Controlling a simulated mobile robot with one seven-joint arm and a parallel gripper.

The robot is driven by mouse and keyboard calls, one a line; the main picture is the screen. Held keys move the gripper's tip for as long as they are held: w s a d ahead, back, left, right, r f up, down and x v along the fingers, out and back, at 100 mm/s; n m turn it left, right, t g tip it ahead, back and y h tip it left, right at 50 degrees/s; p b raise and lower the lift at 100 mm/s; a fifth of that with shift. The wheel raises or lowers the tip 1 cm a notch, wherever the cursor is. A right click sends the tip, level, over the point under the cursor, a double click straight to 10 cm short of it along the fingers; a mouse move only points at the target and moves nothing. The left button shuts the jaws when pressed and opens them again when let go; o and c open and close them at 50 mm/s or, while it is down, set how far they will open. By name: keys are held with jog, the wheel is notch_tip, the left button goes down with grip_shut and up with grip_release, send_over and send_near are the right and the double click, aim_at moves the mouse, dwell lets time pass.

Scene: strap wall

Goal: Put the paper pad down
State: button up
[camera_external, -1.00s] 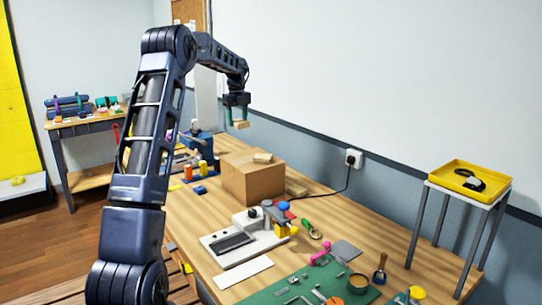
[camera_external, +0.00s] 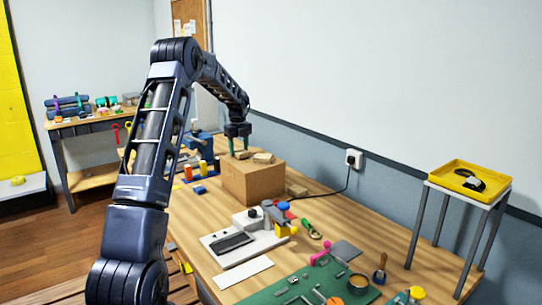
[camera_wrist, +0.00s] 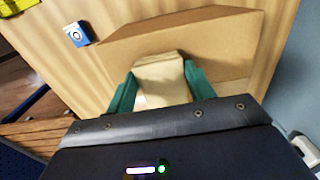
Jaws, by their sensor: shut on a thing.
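The paper pad (camera_external: 242,154) is a small tan block held between the two teal fingers of my gripper (camera_external: 239,146). In the wrist view the pad (camera_wrist: 162,82) shows between the fingers (camera_wrist: 162,88), which close on its sides. My gripper points down over the brown cardboard box (camera_external: 252,182), and the pad is at the level of the box top, near its left back part. I cannot tell whether the pad touches the box. The box (camera_wrist: 222,48) also fills the middle of the wrist view.
A grey and white device (camera_external: 240,236) stands in front of the box on the wooden bench. A small blue item (camera_external: 200,190) is to its left. A wall socket (camera_external: 353,158) with a cable is behind.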

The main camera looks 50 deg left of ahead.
aim_at(239, 149)
jog(key=shift+f, duration=0.15)
jog(key=o, duration=0.9)
jog(key=shift+o, duration=0.2)
notch_tip(239, 149, up, 12)
jog(key=shift+r, duration=0.2)
